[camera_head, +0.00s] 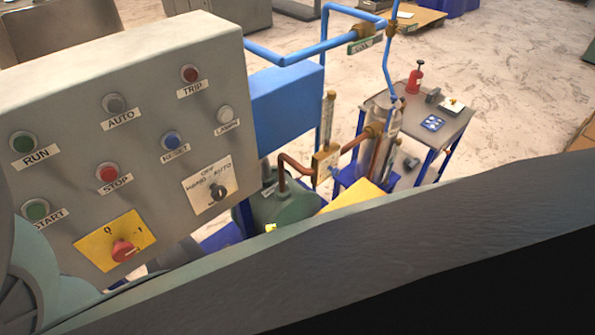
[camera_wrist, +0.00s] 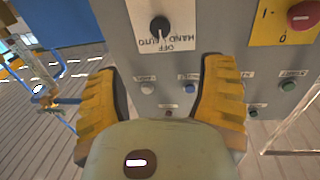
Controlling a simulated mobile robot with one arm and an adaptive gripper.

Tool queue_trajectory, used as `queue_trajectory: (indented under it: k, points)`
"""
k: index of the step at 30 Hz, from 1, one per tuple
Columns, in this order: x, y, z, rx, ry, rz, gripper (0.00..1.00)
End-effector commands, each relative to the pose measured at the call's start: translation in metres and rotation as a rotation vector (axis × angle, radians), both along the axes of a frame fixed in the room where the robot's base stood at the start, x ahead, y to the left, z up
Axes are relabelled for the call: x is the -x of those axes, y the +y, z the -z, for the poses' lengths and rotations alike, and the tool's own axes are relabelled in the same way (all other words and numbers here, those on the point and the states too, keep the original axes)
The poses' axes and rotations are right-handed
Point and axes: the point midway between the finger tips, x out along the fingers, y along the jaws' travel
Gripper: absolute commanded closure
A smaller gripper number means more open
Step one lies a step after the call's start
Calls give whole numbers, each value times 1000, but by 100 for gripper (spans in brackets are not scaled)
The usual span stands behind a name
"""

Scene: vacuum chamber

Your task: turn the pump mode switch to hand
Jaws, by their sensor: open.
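The pump mode switch (camera_head: 217,191) is a small black knob on a white plate at the lower right of the grey control panel. Its plate reads OFF at the top, HAND at left and AUTO at right. In the wrist view the switch (camera_wrist: 159,25) appears upside down, near the top centre. A light mark on the knob seems to lie on the OFF side, but it is too small to be sure. My gripper (camera_wrist: 161,65) is open and empty, with yellow ridged fingers apart. The switch shows beyond the gap between the fingertips, not between the fingers.
A red rotary switch (camera_head: 124,251) on a yellow plate sits left of the mode switch. Several push buttons and lamps, such as RESET (camera_head: 172,140), are above. Blue pipes (camera_head: 290,52) and a small table (camera_head: 445,125) stand behind. My arm covers the lower right.

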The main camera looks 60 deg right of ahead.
Motion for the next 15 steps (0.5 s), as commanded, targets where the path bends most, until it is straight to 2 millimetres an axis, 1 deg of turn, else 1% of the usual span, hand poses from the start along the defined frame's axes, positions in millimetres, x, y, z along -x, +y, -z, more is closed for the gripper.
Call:
queue_trajectory:
  k: [5, 15]
  points:
    - [-23, -10, -2, 4, -5, 3, 30]
    - [-89, -37, -2, 7, -8, 3, 30]
